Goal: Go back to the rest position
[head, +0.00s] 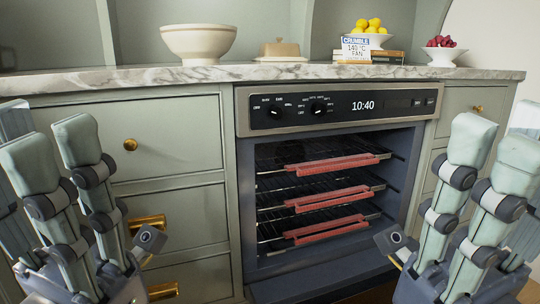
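My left gripper (52,142) is at the left side of the head view. Its fingers point up and stand apart, with nothing between them. My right gripper (496,145) is at the right side, fingers also up, apart and empty. Both are in front of the counter and touch nothing that I can see. The oven (338,105) between them is open. Its racks have red strips (332,164) along their front edges.
The open oven door (320,286) juts out low in the middle. Drawers (175,135) with brass handles flank the oven. The marble counter (130,78) holds a bowl (198,42), a butter dish (279,50), books (356,50), a lemon bowl (366,40) and a bowl of red fruit (441,56).

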